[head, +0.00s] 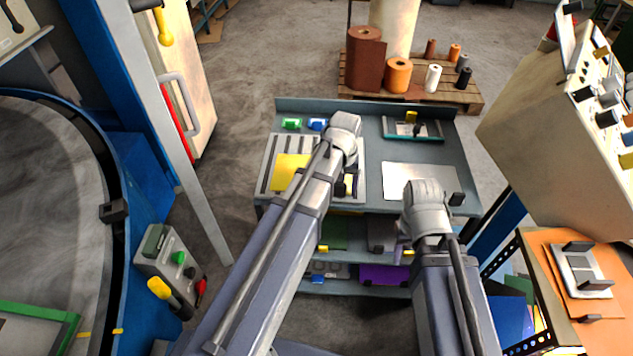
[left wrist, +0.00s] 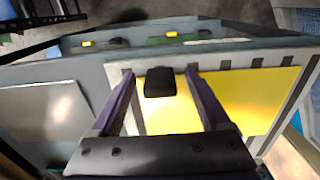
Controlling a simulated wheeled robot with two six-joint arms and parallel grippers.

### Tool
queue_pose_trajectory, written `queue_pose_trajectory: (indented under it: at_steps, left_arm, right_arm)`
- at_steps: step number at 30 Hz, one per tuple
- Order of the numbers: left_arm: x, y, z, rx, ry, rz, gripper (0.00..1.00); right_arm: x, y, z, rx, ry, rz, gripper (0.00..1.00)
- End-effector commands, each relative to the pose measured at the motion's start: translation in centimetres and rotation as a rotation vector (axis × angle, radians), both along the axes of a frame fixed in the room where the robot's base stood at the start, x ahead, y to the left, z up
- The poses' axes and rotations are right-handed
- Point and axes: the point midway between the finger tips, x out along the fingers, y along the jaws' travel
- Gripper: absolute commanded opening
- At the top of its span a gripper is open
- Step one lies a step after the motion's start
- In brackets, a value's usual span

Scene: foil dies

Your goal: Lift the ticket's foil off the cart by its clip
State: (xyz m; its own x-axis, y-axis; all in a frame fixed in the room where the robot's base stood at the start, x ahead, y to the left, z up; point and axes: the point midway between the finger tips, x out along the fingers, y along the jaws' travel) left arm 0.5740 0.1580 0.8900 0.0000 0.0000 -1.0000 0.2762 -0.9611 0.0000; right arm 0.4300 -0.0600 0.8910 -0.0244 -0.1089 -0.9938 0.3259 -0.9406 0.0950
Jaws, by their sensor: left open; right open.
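The cart (head: 370,109) has a yellow foil (head: 290,170) lying on a pale slotted rack on its top. This foil fills the right of the left wrist view (left wrist: 245,95), with a black clip (left wrist: 160,82) at its edge. My left gripper (left wrist: 159,72) is open, one finger on each side of the clip, with gaps visible. In the head view my left arm covers part of this foil. A silver foil (head: 405,178) with a dark clip (head: 456,198) lies to the right. I cannot make out the ticket.
Lower cart shelves hold a green sheet (head: 335,235) and a purple sheet (head: 385,275). A teal-edged tray (head: 432,126) sits at the back right. A pallet (head: 470,97) with coloured rolls stands behind. A control console (head: 560,130) stands right; a blue machine (head: 150,190) stands left.

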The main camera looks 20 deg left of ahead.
Motion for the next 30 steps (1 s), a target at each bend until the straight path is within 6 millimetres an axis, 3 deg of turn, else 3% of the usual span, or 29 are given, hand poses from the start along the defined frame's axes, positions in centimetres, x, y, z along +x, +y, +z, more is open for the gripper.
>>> queue_pose_trajectory:
  at_steps: [8,27,30]
  left_arm:
    - [0.01,0.01,-0.16,0.0,0.0,0.0,0.78]
    - [0.01,0.01,-0.17,0.0,0.0,0.0,0.06]
    - [0.01,0.01,-0.17,0.0,0.0,0.0,0.0]
  right_arm:
    - [0.0,0.0,-0.16,0.0,0.0,0.0,0.5]
    - [0.0,0.0,-0.17,0.0,0.0,0.0,0.5]
    - [0.0,0.0,-0.17,0.0,0.0,0.0,0.5]
